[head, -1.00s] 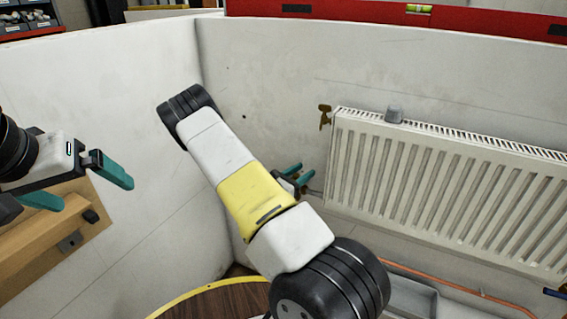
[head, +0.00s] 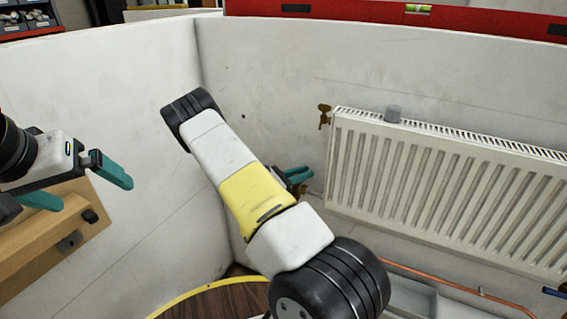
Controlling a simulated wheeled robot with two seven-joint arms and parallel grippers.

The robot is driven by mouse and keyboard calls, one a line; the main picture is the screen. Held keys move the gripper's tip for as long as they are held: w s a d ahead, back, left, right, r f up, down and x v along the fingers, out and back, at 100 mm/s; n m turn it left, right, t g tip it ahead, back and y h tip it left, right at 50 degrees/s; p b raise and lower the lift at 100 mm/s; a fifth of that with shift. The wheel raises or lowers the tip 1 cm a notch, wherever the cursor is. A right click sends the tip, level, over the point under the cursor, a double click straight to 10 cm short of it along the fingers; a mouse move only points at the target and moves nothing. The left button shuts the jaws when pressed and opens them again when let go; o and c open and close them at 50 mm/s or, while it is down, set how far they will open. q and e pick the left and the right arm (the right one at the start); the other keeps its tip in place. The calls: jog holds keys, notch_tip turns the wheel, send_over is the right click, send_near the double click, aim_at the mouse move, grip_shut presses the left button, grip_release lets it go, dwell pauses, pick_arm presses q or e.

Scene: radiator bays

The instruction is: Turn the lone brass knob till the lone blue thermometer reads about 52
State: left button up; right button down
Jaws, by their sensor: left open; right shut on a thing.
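My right gripper (head: 302,178) is at the lower left end of the white radiator (head: 430,180), beyond my own forearm. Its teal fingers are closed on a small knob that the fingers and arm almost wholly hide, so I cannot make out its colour. A brass fitting (head: 324,115) sits at the radiator's upper left corner, above and apart from this gripper. My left gripper (head: 85,187) is open and empty at the far left, in front of the white wall. I can make out no blue thermometer and no reading in the head view.
A copper pipe (head: 450,287) and a grey tray (head: 410,298) lie below. A small blue part (head: 554,292) shows at the right edge. A wooden block (head: 60,225) is under my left gripper. A red spirit level (head: 470,20) lies along the wall top.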

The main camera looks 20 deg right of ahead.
jog(key=m+g, duration=0.1)
jog(key=g, duration=0.1)
jog(key=s+m+g, duration=0.1)
jog(key=m+g, duration=0.1)
jog(key=g, duration=0.1)
jog(key=m+g+y, duration=0.1)
jog(key=m+g, duration=0.1)
jog(key=g, duration=0.1)
jog(key=shift+s+a, duration=0.1)
jog(key=shift+s, duration=0.05)
jog(key=shift+m+g, duration=0.3)
jog(key=c, duration=1.3)
grip_release()
jog(key=shift+a, duration=0.1)
jog(key=v, duration=0.7)
jog(key=shift+a+r, duration=0.1)
jog(key=shift+a, duration=0.2)
jog(key=shift+r+y, duration=0.1)
jog(key=shift+y, duration=0.2)
